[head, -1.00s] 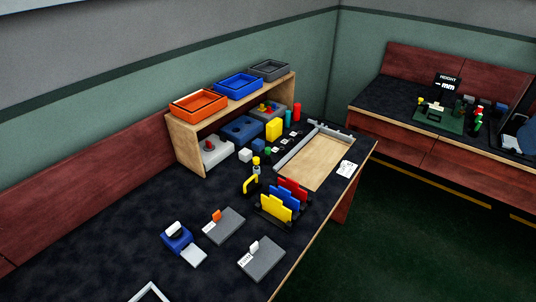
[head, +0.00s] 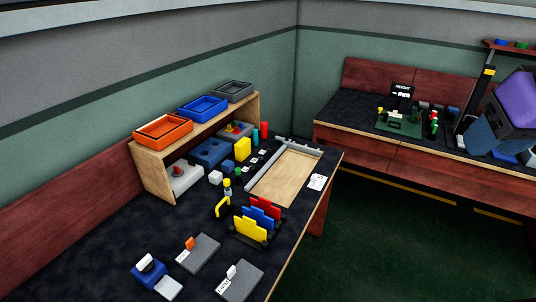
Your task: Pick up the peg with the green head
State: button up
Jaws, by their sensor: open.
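On the far right bench, a green board (head: 398,124) carries small pegs or blocks, with a small black sign reading HEIGHT and mm behind it. At its right edge stand small upright pegs (head: 434,122) with red, pale and green parts. They are too small to tell which one has the green head. A small green piece (head: 238,172) also sits on the near left bench, beside a white cube; its shape is unclear.
The left bench holds a shelf (head: 257,105) with orange, blue and grey trays, a wooden tray (head: 285,178), coloured upright plates (head: 258,222) and grey blocks. Green floor (head: 400,240) between benches is clear.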

aim_at(238, 171)
jog(key=u, duration=0.75)
jog(key=i+l+u, duration=0.15)
jog(key=l+u, duration=0.25)
jog(key=i+l+u, duration=0.1)
jog(key=l+u, duration=1)
jog(key=l, duration=0.9)
jog(key=k+l+u, duration=0.15)
jog(key=l, duration=0.75)
